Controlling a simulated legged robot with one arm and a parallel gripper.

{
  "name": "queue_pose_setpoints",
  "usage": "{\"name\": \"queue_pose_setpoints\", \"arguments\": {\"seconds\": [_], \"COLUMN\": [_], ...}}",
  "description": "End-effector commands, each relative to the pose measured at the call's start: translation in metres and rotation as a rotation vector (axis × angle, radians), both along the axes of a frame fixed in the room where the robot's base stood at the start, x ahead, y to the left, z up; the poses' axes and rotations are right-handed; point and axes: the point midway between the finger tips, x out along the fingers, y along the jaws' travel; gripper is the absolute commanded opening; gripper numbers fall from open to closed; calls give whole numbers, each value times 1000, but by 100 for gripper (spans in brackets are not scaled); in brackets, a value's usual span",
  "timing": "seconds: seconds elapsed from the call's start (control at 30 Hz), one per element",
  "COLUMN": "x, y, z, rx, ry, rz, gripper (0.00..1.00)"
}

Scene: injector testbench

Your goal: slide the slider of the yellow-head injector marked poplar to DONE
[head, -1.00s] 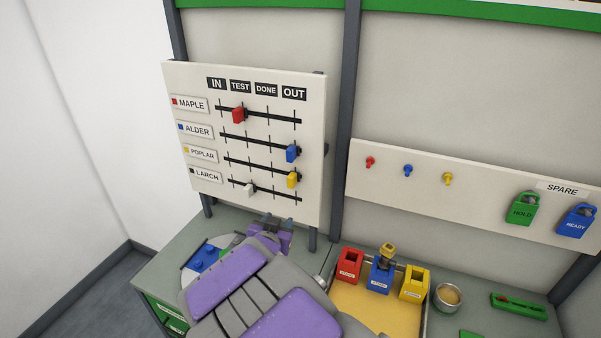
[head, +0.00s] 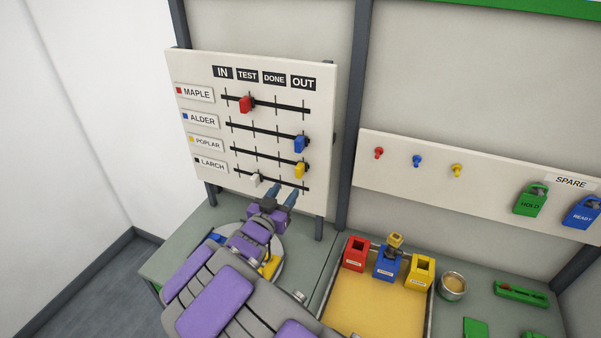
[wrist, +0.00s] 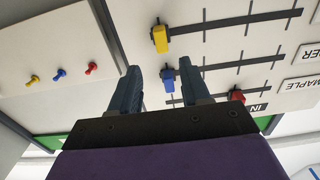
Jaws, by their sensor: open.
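The slider board (head: 200,65) carries four labelled rows under IN, TEST, DONE and OUT. The POPLAR label (head: 206,143) has a yellow mark. Its yellow slider (head: 299,170) sits at the right end of its track, in the OUT column. My gripper (head: 280,191) is open and empty, below and left of the yellow slider, in front of the board's lower part. In the upside-down wrist view, the yellow slider (wrist: 160,39) shows beyond the fingertips of my gripper (wrist: 150,70), apart from them. A yellow-topped piece (head: 395,241) stands in the blue box.
The blue slider (head: 300,144) is at OUT, the red slider (head: 246,104) near TEST, the white slider (head: 255,180) near TEST. Red, blue (head: 388,266) and yellow boxes stand on a yellow tray (head: 365,305). A dark post (head: 351,130) stands right of the board.

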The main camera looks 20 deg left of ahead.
Motion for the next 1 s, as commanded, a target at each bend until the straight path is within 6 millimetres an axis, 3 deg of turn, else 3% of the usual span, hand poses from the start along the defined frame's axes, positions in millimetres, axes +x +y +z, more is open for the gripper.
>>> {"name": "queue_pose_setpoints", "arguments": {"seconds": [0.4, 0.6, 1.0], "x": [69, 93, 105], "y": [-27, -23, -20], "z": [4, 2, -1], "rx": [11, 8, 1], "ry": [0, 1, 5], "rz": [-3, 0, 0], "gripper": [47, 47, 47]}}
